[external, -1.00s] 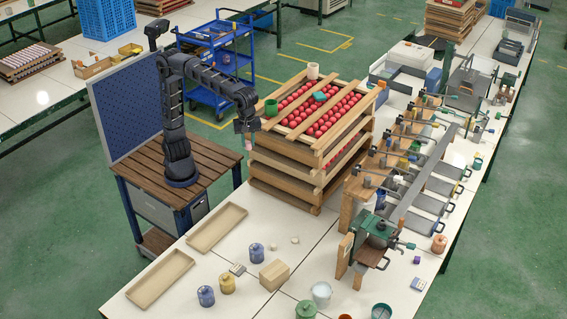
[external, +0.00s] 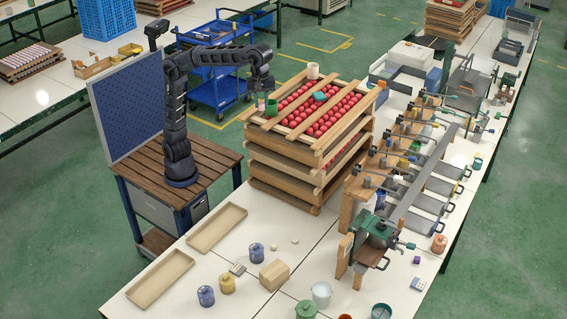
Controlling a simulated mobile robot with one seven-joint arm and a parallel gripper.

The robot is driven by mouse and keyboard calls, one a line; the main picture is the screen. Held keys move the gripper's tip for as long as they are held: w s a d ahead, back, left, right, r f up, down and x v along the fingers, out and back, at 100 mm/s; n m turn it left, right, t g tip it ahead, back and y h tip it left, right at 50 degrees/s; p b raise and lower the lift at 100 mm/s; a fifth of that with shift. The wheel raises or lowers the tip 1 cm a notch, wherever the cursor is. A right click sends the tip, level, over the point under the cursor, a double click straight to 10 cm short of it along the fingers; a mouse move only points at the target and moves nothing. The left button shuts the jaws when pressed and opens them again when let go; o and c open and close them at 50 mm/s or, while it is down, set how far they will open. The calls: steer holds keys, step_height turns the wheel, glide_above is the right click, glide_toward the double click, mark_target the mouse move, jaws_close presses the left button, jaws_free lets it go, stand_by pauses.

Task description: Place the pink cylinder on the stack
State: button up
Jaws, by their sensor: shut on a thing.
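The stack of wooden trays (external: 282,163) stands on the white table, its top tray filled with red balls under wooden slats. My gripper (external: 260,92) is above the left corner of the stack, pointing down. It is shut on the small pink cylinder (external: 261,104), which hangs below the fingers. The cylinder shows just left of a green cup on that corner. I cannot tell whether the cylinder touches the wood.
On the stack stand the green cup (external: 271,107), a teal piece (external: 320,97) and a beige cup (external: 313,71). A row of clamps and levers (external: 405,160) is to the right. Empty shallow trays (external: 217,229), jars and a wooden block (external: 274,275) lie in front.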

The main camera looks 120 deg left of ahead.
steer(key=s+a+m, duration=0.2)
steer(key=s+a, duration=0.1)
steer(key=a, duration=2.5)
steer(key=f, duration=2.5)
steer(key=shift+w, duration=0.2)
steer(key=shift+f, duration=0.15)
steer(key=o, duration=1)
steer(key=shift+c, duration=0.2)
